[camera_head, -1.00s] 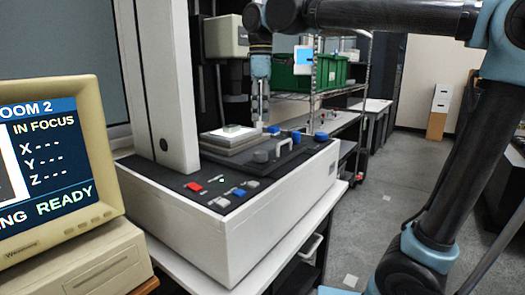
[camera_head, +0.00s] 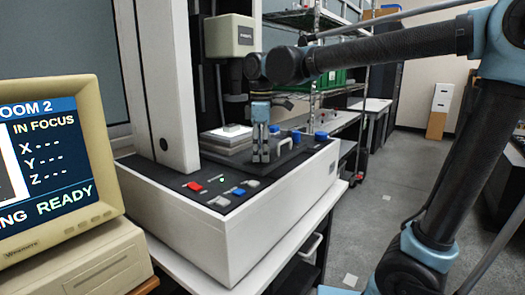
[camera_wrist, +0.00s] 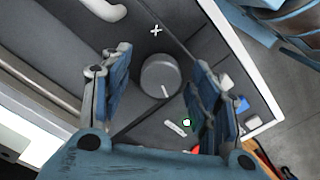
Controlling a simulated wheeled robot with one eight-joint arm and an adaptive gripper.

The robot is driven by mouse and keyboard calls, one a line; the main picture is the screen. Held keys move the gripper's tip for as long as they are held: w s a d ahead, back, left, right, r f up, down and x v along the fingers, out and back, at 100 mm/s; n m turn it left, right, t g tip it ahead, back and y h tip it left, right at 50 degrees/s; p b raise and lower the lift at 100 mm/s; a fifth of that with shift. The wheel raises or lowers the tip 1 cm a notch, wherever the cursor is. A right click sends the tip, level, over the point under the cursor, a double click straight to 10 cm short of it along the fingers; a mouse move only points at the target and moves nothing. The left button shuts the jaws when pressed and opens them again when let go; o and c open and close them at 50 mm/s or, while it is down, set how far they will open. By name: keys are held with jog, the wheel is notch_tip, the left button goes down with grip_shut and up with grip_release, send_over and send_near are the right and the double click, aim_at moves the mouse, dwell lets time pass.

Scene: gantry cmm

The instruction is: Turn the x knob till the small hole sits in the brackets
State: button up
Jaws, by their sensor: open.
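In the wrist view a round grey knob (camera_wrist: 161,74) with a white pointer line stands on the dark panel. A white cross-shaped mark (camera_wrist: 156,30) is printed near it. My gripper (camera_wrist: 152,85) is open, with one finger on each side of the knob in this view; I cannot tell whether they touch it. In the head view my gripper (camera_head: 261,156) points down over the machine's front panel and hides the knob. The monitor (camera_head: 45,165) reads IN FOCUS and READY, with dashes after X, Y and Z. The small hole and the brackets do not show; the screen's left part is cut off.
The measuring stage (camera_head: 228,143) with a lit plate lies behind my gripper. A red button (camera_head: 193,186) and other small keys lie to the front left.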

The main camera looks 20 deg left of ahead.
aim_at(262, 152)
jog(key=c, duration=1.1)
jog(key=shift+o, duration=0.2)
jog(key=shift+m, duration=0.3)
jog(key=o, duration=1.1)
jog(key=shift+c, duration=0.2)
jog(key=shift+r, duration=0.1)
notch_tip(262, 152, up, 12)
